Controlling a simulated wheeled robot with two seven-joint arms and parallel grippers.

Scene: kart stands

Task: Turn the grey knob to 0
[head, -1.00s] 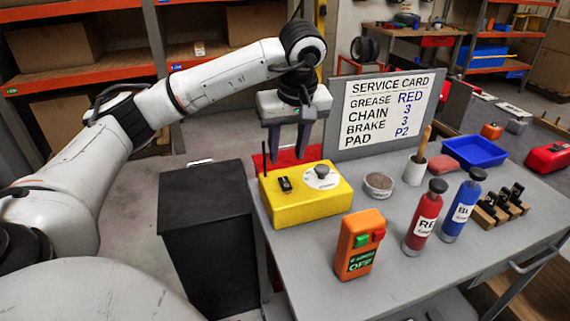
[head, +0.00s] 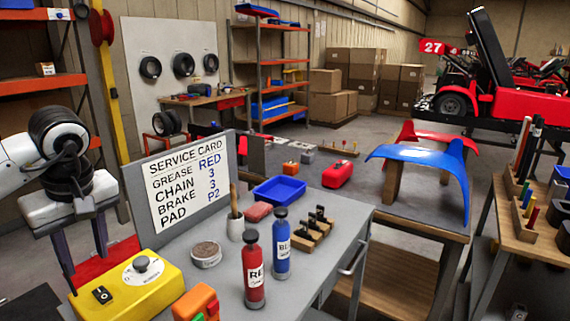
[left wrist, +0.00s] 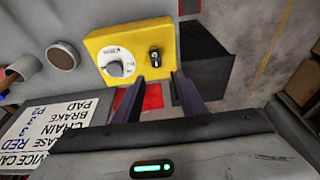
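The grey knob (head: 142,263) sits on a round white dial (head: 158,271) on top of a yellow box (head: 135,300), at the lower left of the head view. In the left wrist view the knob (left wrist: 115,68) is left of the fingers. The dial marks are too small to read. A black switch (head: 102,294) is beside the dial. My left gripper (head: 87,268) points down at the box's back edge. It is open and empty, its fingers (left wrist: 158,78) apart from the knob. My right gripper is not in view.
A service card board (head: 190,175) stands behind the box. A grey tin (head: 206,255), red bottle (head: 253,272), blue bottle (head: 281,245) and orange switch box (head: 197,303) stand nearby on the grey cart (head: 325,235). A black cabinet (left wrist: 208,60) is beside the cart.

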